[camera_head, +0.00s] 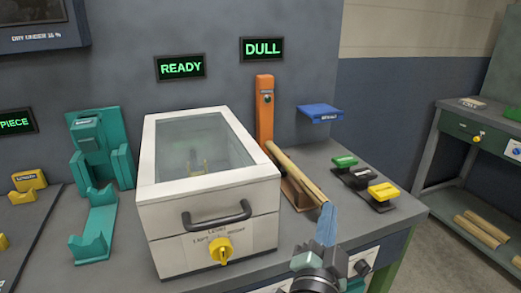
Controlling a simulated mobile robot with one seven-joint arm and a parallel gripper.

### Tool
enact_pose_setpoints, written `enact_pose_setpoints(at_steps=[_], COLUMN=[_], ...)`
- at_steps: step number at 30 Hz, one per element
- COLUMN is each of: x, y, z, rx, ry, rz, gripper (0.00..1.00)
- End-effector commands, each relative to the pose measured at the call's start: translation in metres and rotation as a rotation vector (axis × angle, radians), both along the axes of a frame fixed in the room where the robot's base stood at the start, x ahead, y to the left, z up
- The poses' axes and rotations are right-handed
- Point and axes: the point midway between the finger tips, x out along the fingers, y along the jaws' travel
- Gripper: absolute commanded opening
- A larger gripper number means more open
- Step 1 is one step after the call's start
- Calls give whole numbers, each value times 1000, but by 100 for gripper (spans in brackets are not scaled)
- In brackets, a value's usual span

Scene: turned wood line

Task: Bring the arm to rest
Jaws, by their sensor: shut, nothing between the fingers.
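My gripper (327,212) is at the lower middle right of the head view. Its blue fingers point up and away from me and look shut, with nothing seen between them. The dark wrist below them runs out of the bottom of the picture. The fingers stand in front of the bench, close to the near ends of the wooden rods (298,172). I cannot tell whether they touch anything.
A white lidded box (208,214) with a handle and yellow knob stands left of my gripper. An orange post (265,108), a blue shelf (320,112) and coloured pads (382,191) stand beyond. A teal holder (98,165) is left; another bench (470,125) is right, across open floor.

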Motion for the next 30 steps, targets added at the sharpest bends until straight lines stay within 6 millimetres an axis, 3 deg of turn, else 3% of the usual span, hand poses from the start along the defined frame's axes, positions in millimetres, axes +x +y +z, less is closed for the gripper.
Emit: enact_pose_setpoints(at_steps=[1,3,8,11,15,16,18,24,30], x=[-1,-8,-45,-83,-153,-170,-162,-161,-160], y=[11,24,60,84,118,125,123,123,123], z=[43,95,207,270,344,357,392,454,501], rx=[-58,-145,-360,-503,-713,-760,-761,-760,-759], ry=[-52,-108,-250,-351,-509,-545,-521,-518,-516], rz=[14,26,37,28,-17,-31,-29,-29,-29], gripper=[0,0,0,0,0,0,0,0,0])
